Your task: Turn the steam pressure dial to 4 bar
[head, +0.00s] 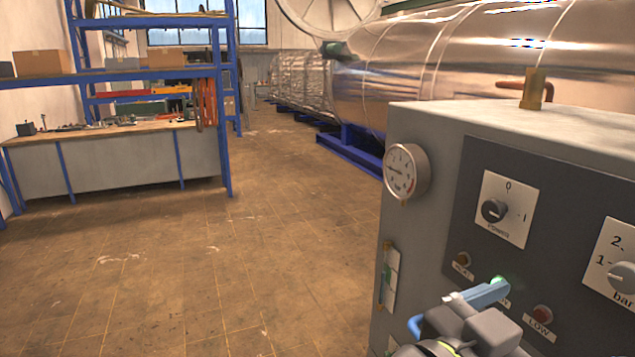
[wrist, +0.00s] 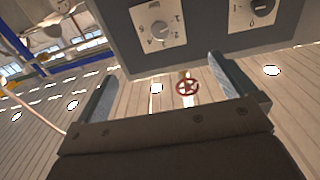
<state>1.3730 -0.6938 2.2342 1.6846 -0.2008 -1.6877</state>
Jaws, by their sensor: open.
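The steam pressure dial (head: 622,276) is a grey knob on a white plate marked "1", "2" and "bar". It is cut off by the right edge of the head view, so its setting cannot be read there. In the wrist view what looks like the same dial (wrist: 158,29) is at the top, with small marks around it. My gripper (head: 465,305) is low in front of the cabinet, left of the dial. In the wrist view my gripper (wrist: 163,78) has its two fingers wide apart, nothing between them, and the dial lies beyond the fingertips, apart from them.
The grey cabinet (head: 420,240) also carries a power knob (head: 493,211), a round gauge (head: 406,171), a lit green lamp (head: 499,281) close to my gripper, and a red lamp (head: 542,313). A brass valve (head: 534,92) stands on top. The floor (head: 250,260) to the left is clear.

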